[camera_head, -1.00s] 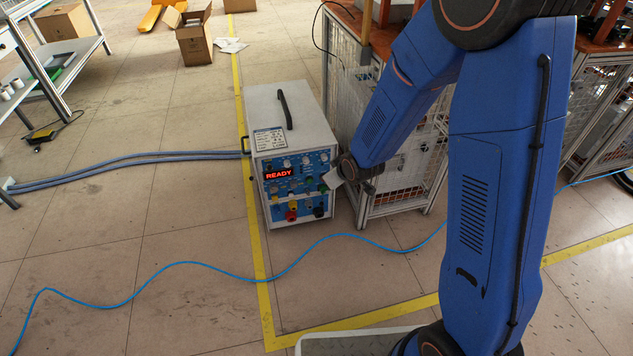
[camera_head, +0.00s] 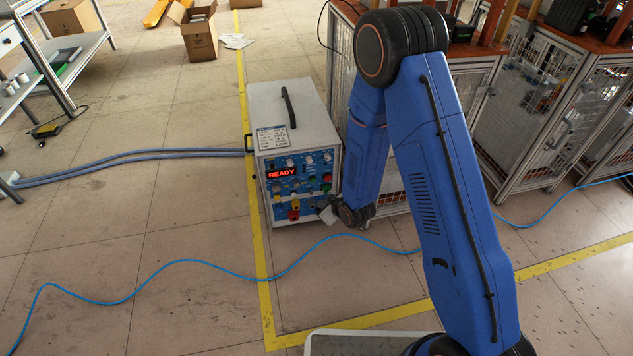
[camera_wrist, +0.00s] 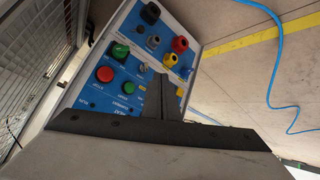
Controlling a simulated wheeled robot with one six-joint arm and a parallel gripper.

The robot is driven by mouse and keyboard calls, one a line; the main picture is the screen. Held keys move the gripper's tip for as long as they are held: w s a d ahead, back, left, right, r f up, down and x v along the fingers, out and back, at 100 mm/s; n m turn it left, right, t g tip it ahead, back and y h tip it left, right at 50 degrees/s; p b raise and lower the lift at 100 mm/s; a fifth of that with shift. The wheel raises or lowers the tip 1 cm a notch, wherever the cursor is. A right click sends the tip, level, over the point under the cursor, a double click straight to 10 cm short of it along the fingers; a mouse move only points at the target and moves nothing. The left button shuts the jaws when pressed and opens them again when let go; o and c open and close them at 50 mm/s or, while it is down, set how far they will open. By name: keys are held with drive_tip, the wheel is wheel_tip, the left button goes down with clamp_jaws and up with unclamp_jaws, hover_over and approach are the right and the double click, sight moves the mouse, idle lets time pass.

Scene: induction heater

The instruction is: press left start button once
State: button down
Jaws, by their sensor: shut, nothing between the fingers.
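The induction heater (camera_head: 262,105) is a grey box with a black top handle and a blue front panel (camera_head: 288,190) whose red display (camera_head: 281,174) reads READY. In the wrist view the panel is turned, with a larger green button (camera_wrist: 120,51), a red button (camera_wrist: 105,74) and a smaller green button (camera_wrist: 129,89) left of my fingers. I cannot read which button is the left start. My gripper (camera_wrist: 161,82) is shut and empty in front of the panel, hiding part of it. In the head view it (camera_head: 327,214) is by the panel's lower right; contact is not clear.
Black, red, yellow and blue connectors (camera_wrist: 179,43) stick out from the panel. Metal mesh cages (camera_head: 545,120) stand to the right. A blue cable (camera_head: 180,262) crosses the floor in front, and grey hoses (camera_head: 130,155) run left.

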drive_tip(key=shift+f, duration=0.1)
idle(0.3)
drive_tip(key=w+a, duration=0.2)
drive_tip(key=w, duration=0.6)
drive_tip(key=shift+w+a, duration=0.25)
drive_tip(key=shift+w, duration=0.15)
idle(2.0)
drive_tip(key=shift+w+a, duration=0.1)
drive_tip(key=shift+w, duration=0.15)
drive_tip(key=shift+w+a, duration=0.15)
drive_tip(key=shift+w, duration=0.25)
idle(1.0)
drive_tip(key=shift+s+d, duration=0.25)
drive_tip(key=shift+s, duration=0.55)
drive_tip(key=shift+s, duration=0.15)
drive_tip(key=shift+s+d, duration=0.25)
drive_tip(key=shift+s, duration=0.5)
drive_tip(key=shift+s+d, duration=0.2)
drive_tip(key=shift+s, duration=0.55)
drive_tip(key=shift+s+d, duration=0.25)
drive_tip(key=shift+s, duration=0.5)
